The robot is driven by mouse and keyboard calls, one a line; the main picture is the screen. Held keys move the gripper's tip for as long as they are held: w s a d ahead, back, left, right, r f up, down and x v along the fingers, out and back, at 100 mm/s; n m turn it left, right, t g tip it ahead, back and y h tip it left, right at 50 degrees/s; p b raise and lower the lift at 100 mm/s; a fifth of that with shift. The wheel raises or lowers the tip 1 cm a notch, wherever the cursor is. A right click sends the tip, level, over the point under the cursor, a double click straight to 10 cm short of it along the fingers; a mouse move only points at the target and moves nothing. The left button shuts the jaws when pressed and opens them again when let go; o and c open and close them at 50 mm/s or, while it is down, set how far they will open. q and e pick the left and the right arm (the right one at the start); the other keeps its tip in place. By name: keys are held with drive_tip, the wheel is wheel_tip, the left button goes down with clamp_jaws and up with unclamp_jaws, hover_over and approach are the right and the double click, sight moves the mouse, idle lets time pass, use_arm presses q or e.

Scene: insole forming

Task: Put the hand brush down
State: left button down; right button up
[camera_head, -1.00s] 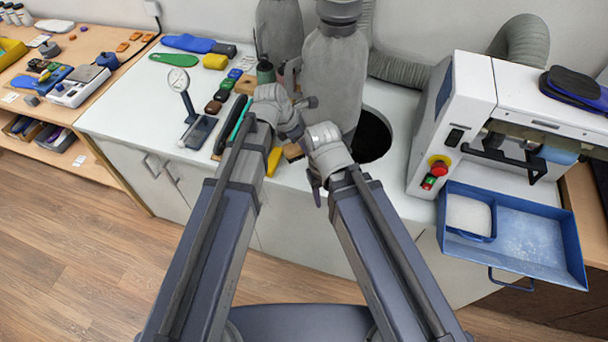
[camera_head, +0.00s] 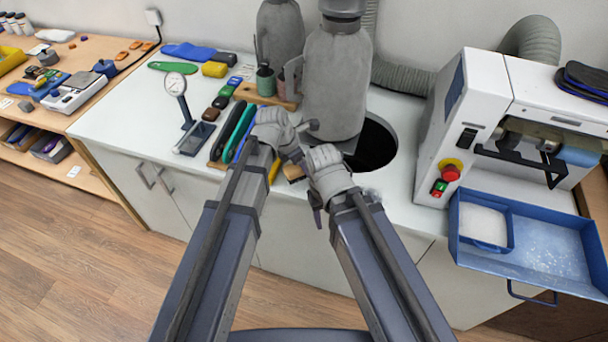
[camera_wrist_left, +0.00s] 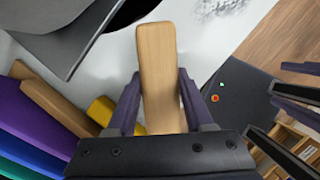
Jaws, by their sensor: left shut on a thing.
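The hand brush (camera_wrist_left: 156,50) shows in the left wrist view as a pale wooden block between the two dark fingers of my left gripper (camera_wrist_left: 158,80). The gripper is shut on it, over the white bench top. Its bristles are hidden, and I cannot tell whether it touches the bench. In the head view, a small part of the brush (camera_head: 293,172) shows between my two wrists. My right gripper (camera_head: 316,203) is close by on the right. Its fingers also show at the right edge of the left wrist view (camera_wrist_left: 298,82), apart and with nothing between them.
The white bench (camera_head: 120,100) carries a dial gauge (camera_head: 176,85), several coloured tools and a yellow piece (camera_wrist_left: 102,110) beside the brush. A round dark hole (camera_head: 375,147) and a grey cylinder (camera_head: 335,85) lie behind my wrists. A machine (camera_head: 470,120) with a blue tray (camera_head: 530,285) stands right.

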use_arm(q)
drive_tip(key=shift+f+b, duration=1)
drive_tip(key=shift+f, duration=0.45)
drive_tip(key=shift+f, duration=0.15)
drive_tip(key=shift+c, duration=1.4)
unclamp_jaws()
drive_tip(key=p+v, duration=1)
drive_tip(key=v, duration=0.1)
drive_tip(key=shift+d+r, duration=0.15)
drive_tip(key=shift+r, duration=0.05)
drive_tip(key=shift+a+r+p, duration=0.25)
drive_tip(key=shift+r+p, duration=0.25)
drive_tip(key=shift+p, duration=0.1)
drive_tip(key=shift+s, duration=0.1)
